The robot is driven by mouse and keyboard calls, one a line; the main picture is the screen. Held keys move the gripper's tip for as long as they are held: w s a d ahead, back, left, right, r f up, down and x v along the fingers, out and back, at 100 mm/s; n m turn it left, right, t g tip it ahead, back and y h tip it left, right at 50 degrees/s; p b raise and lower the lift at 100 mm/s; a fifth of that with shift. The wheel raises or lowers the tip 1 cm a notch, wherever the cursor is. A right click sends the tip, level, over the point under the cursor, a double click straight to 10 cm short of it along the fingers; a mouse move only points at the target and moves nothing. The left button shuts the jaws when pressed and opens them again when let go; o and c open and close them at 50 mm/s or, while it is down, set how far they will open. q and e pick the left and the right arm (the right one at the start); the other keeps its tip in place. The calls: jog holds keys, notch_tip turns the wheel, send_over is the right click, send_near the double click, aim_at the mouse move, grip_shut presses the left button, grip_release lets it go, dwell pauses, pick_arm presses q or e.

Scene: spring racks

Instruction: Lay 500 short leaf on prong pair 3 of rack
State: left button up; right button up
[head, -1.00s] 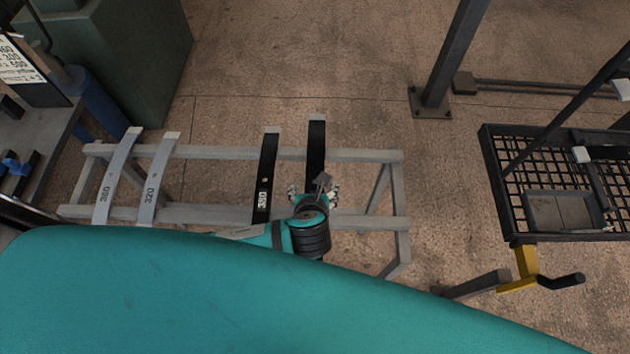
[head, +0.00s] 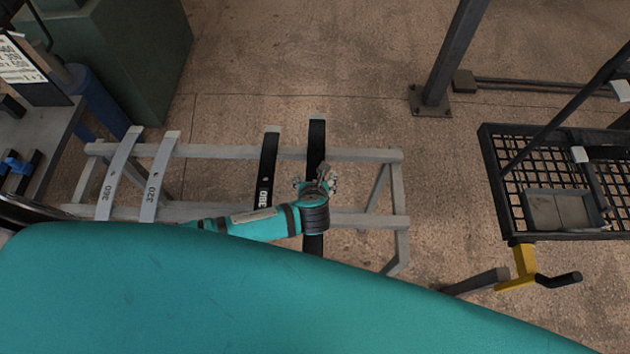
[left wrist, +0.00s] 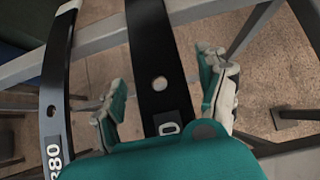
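A black leaf (head: 316,143) lies across both rails of the grey rack (head: 360,155), right of the black leaf marked 380 (head: 267,160). In the left wrist view the same leaf (left wrist: 155,45) shows a hole and a label of which only a 0 is readable. My left gripper (head: 316,184) is over this leaf. Its two fingers (left wrist: 164,90) stand apart, one on each side of the leaf, with gaps visible. The gripper hides the leaf's middle in the head view. The prongs cannot be made out. My right gripper is out of view.
Grey leaves marked 360 (head: 119,172) and 320 (head: 159,176) lie on the rack's left part. A dark post (head: 447,65) stands behind. A black mesh shelf (head: 508,178) with a tray is at right. The rack's right end is free of leaves.

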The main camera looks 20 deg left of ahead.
pick_arm(q)
grip_shut()
jog(key=shift+w+r, duration=0.15)
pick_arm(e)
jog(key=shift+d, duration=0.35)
pick_arm(q)
jog(key=shift+r, duration=1.6)
jog(key=shift+d+r+b, duration=0.15)
jog(key=shift+d+b, duration=0.15)
jog(key=s+d+b, duration=0.1)
jog(key=d+b, duration=0.1)
jog(key=d, duration=0.5)
jog(key=s+d+r+b, duration=0.1)
jog(key=s+d+b, duration=0.1)
jog(key=d, duration=0.6)
jog(key=shift+r, duration=0.25)
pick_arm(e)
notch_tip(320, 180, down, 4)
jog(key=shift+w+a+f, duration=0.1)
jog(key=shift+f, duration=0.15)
pick_arm(q)
jog(key=shift+d, duration=0.1)
